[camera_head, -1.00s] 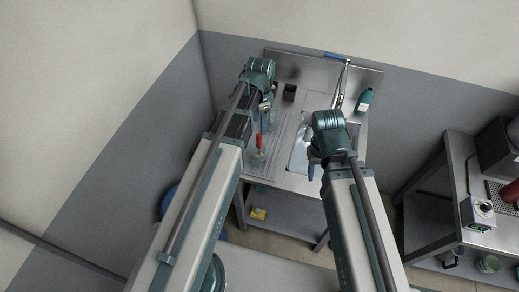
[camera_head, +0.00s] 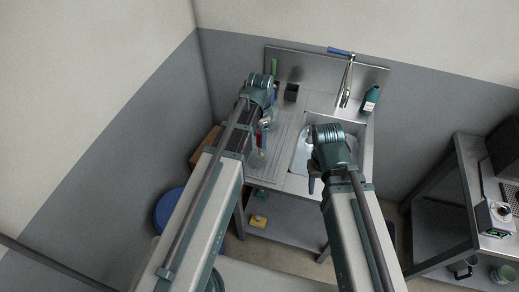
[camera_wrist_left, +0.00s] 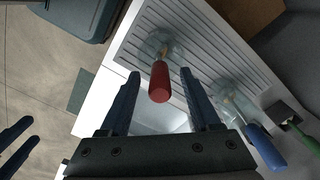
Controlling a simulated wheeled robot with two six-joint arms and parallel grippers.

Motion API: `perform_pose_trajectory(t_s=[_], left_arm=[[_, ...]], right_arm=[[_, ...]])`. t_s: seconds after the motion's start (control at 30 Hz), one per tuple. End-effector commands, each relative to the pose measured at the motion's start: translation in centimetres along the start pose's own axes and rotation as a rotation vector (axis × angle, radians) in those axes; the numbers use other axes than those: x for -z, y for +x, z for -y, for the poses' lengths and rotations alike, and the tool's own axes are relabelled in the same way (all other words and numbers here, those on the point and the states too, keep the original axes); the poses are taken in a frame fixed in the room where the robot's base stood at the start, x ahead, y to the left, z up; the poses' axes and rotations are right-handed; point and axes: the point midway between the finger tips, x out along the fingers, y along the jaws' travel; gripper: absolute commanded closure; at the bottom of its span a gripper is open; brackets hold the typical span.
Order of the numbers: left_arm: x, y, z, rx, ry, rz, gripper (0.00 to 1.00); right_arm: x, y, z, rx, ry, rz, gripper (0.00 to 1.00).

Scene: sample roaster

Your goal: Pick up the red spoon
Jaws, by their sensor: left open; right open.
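The red spoon (camera_wrist_left: 159,83) shows its red handle sticking up from a clear glass (camera_wrist_left: 156,47) on a ribbed metal drainboard in the left wrist view. In the head view, part of the red handle (camera_head: 257,139) shows beside my left arm. My left gripper (camera_wrist_left: 160,74) is open, its fingers on either side of the handle in the picture with gaps on both sides; I cannot tell how deep the handle sits between them. My right gripper (camera_head: 312,178) is at the front of the sink, open and empty; its fingertips are small.
A blue-handled utensil (camera_wrist_left: 265,146) stands in another glass (camera_wrist_left: 232,100), with a green-handled one (camera_wrist_left: 301,131) and a dark cup (camera_head: 291,92) beyond. The sink (camera_head: 301,152), faucet (camera_head: 346,80) and green bottle (camera_head: 370,98) are to the right. A wall lies behind.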

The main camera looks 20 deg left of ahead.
Motion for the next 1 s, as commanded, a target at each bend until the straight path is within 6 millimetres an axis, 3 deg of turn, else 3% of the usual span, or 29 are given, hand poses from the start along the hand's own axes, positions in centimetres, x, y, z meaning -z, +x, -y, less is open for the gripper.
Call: perform_pose_trajectory(t_s=[0.03, 0.13, 0.43, 0.8, 1.0], left_arm=[[0.0, 1.4, 0.0, 0.0, 0.0, 0.0, 0.36], [0.0, 2.2, 0.0, 0.001, 0.0, -0.001, 0.36], [0.0, 2.2, 0.0, 0.001, 0.0, -0.002, 0.36], [0.0, 2.2, 0.0, 0.001, 0.0, -0.001, 1.0], [0.0, 2.2, 0.0, 0.001, 0.0, -0.001, 1.0]], right_arm=[[0.1, 1.4, 0.1, 0.0, 0.0, 0.0, 0.5], [0.1, 2.2, 0.2, 0.0, 0.001, 0.0, 0.5], [0.1, 2.2, 0.2, 0.0, 0.001, 0.0, 0.5], [0.1, 2.2, 0.2, 0.0, 0.001, 0.0, 0.5], [0.1, 2.2, 0.2, 0.0, 0.001, 0.0, 0.5]])
